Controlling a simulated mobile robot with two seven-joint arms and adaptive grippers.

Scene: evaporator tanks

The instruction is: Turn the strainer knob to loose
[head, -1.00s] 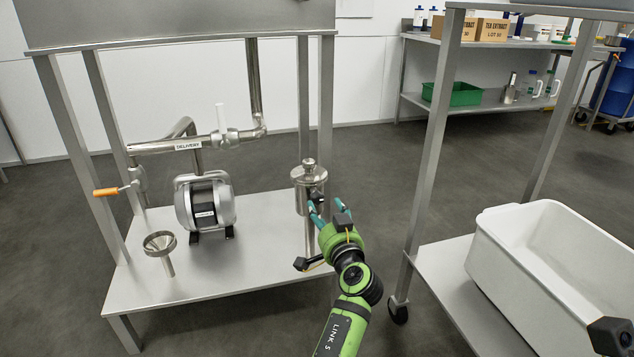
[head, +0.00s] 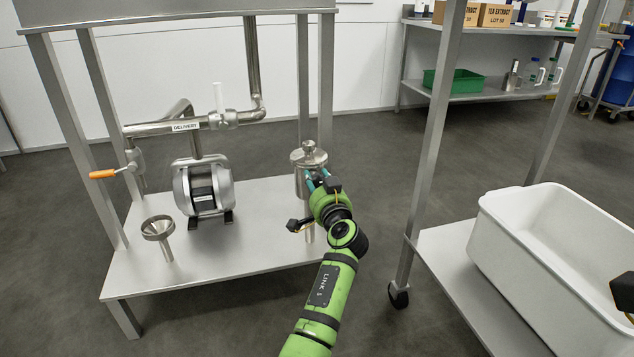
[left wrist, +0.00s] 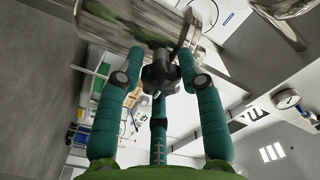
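The strainer is a steel canister (head: 309,160) with a domed lid, standing on the right part of the steel stand's lower shelf. Its dark lobed knob (left wrist: 160,74) shows in the left wrist view on the canister's side; in the head view my gripper mostly hides it. My left gripper (head: 314,183), green with teal fingers, is at the canister's front. In the left wrist view its fingers (left wrist: 160,60) are spread, with one on each side of the knob and the third below it. Whether they touch it is unclear. My right gripper's fingers are not in view.
A pump (head: 205,188) and a steel funnel (head: 158,231) stand left on the same shelf. A delivery pipe (head: 160,128) runs above the pump. A stand leg (head: 326,90) rises close behind the canister. A white tub (head: 500,240) sits on the right stand.

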